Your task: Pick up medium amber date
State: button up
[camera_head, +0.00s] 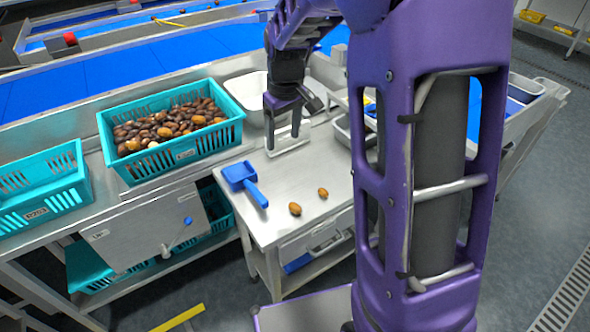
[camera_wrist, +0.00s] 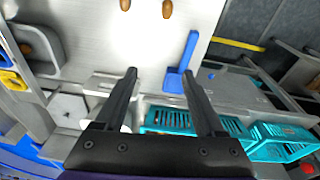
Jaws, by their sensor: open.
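Two brown-amber dates lie apart on the steel table (camera_head: 272,216). The left one (camera_head: 295,209) looks slightly larger than the right one (camera_head: 323,192); I cannot tell which is the medium amber one. In the wrist view one date (camera_wrist: 167,9) and the other (camera_wrist: 125,5) show at the top edge, partly cut off. My gripper (camera_head: 282,141) is open and empty, pointing down above the table's back part, behind the dates. In the wrist view its fingers (camera_wrist: 159,72) are spread apart with nothing between them.
A blue scoop (camera_head: 244,182) lies left of the dates. A teal crate (camera_head: 182,153) full of mixed dates stands at the left, with another teal crate (camera_head: 40,190) beyond it. A white tub (camera_head: 248,92) is behind my gripper. Table around the dates is clear.

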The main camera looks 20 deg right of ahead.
jog(key=s+d+f+g, duration=0.2)
jog(key=s+f, duration=0.2)
jog(key=b, duration=0.2)
send_over(293, 203)
jog(key=f, duration=1)
jog(key=shift+s+d+f, duration=0.15)
jog(key=shift+d+f, duration=0.05)
jog(key=shift+f, duration=0.05)
jog(key=shift+a+f, duration=0.2)
jog(key=shift+f, duration=2.75)
jog(key=c, duration=0.9)
